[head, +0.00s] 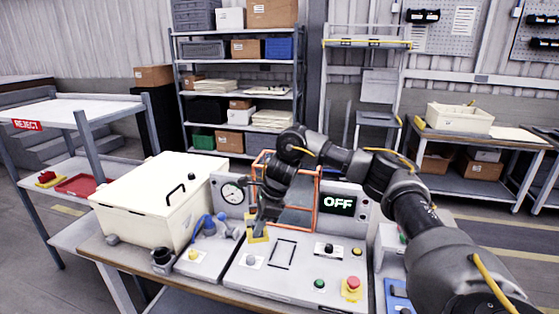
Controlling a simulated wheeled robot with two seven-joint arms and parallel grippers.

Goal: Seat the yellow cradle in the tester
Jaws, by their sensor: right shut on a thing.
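The yellow cradle (258,236) is at the middle of the bench, just left of the orange frame's lower end. My right gripper (261,215) is shut on it from above and partly hides it. I cannot tell whether the cradle touches the panel below. The tester (300,287) is a light grey console with a black-outlined rectangle on its top, to the right and front of the cradle. Its display (338,205) reads OFF. My left gripper is not in view.
A cream lidded box (140,205) and blue fittings (211,225) are to the left. A gauge (233,191) is behind. Red (351,284) and green (319,284) buttons sit at the console's front.

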